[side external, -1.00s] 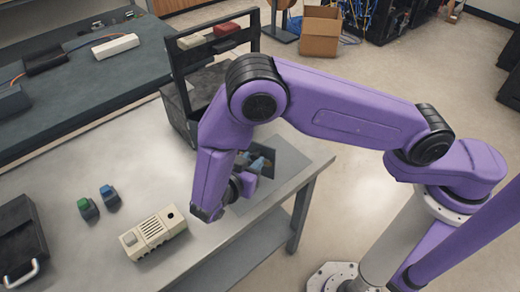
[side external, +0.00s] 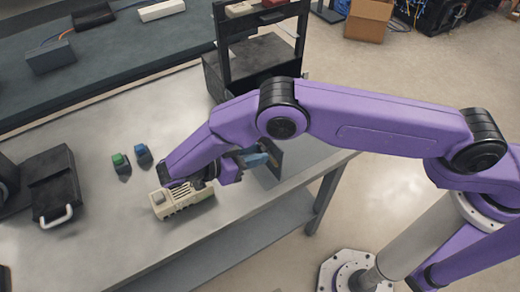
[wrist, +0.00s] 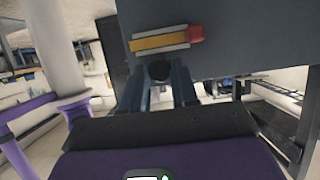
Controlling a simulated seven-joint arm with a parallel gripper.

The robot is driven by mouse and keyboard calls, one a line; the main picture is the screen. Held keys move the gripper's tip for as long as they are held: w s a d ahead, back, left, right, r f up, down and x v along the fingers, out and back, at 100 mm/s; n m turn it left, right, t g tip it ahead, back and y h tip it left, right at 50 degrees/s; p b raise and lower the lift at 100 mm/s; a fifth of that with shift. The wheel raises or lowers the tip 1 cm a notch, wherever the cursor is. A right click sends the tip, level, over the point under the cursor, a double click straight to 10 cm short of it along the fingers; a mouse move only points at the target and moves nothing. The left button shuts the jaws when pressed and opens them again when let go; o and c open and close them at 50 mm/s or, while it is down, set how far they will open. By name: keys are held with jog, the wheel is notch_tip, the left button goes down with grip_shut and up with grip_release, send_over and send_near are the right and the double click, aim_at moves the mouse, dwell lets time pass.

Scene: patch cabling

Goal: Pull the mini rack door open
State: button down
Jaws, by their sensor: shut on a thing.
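In the wrist view, the mini rack door (wrist: 255,35) is a flat grey panel ahead of my gripper (wrist: 160,75). A round black knob (wrist: 159,71) stands on it, and my two blue-grey fingers are shut on the knob from both sides. In the side view, my gripper (side external: 262,154) reaches a dark upright panel (side external: 273,163) at the table's right part, seen nearly edge-on. The black mini rack (side external: 250,65) stands behind it. My arm and fingers hide part of the panel, and its hinge side cannot be made out.
A beige box with slots (side external: 180,199) lies right below my forearm. A green-topped block (side external: 121,164) and a blue-topped block (side external: 143,155) stand left of it. A black case with a handle (side external: 55,185) is at the far left.

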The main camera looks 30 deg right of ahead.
jog(key=shift+a, duration=0.35)
jog(key=shift+w, duration=0.1)
dwell(0.3)
jog(key=c, duration=0.9)
grip_release()
jog(key=shift+o, duration=0.2)
jog(key=shift+a, duration=0.1)
notch_tip(320, 180, up, 8)
jog(key=a, duration=0.2)
jog(key=shift+a, duration=0.35)
jog(key=shift+w+r, duration=0.1)
